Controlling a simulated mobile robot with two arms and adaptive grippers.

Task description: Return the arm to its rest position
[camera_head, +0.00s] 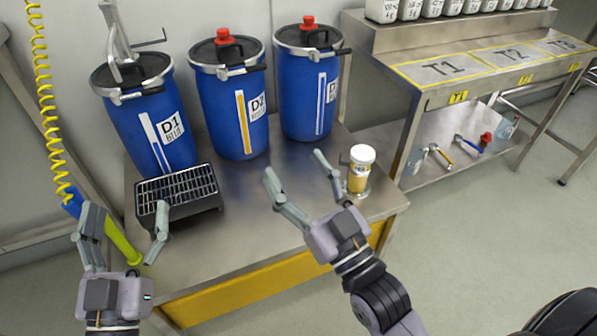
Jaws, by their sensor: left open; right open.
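My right gripper (295,172) is open over the front of the metal table. Its fingers point up and left, and nothing is between them. My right arm comes in from the bottom right. A small jar with a white lid and yellow contents (359,171) stands just right of the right gripper's fingers. I cannot tell whether the nearer finger touches it.
Blue drums D1 (176,148), D2 (226,118) and a third (303,98) stand along the table's (247,205) back. A black grated tray (190,208) sits at its left front. A yellow coiled hose (45,100) hangs left. A bench marked T1, T2 (470,95) stands right.

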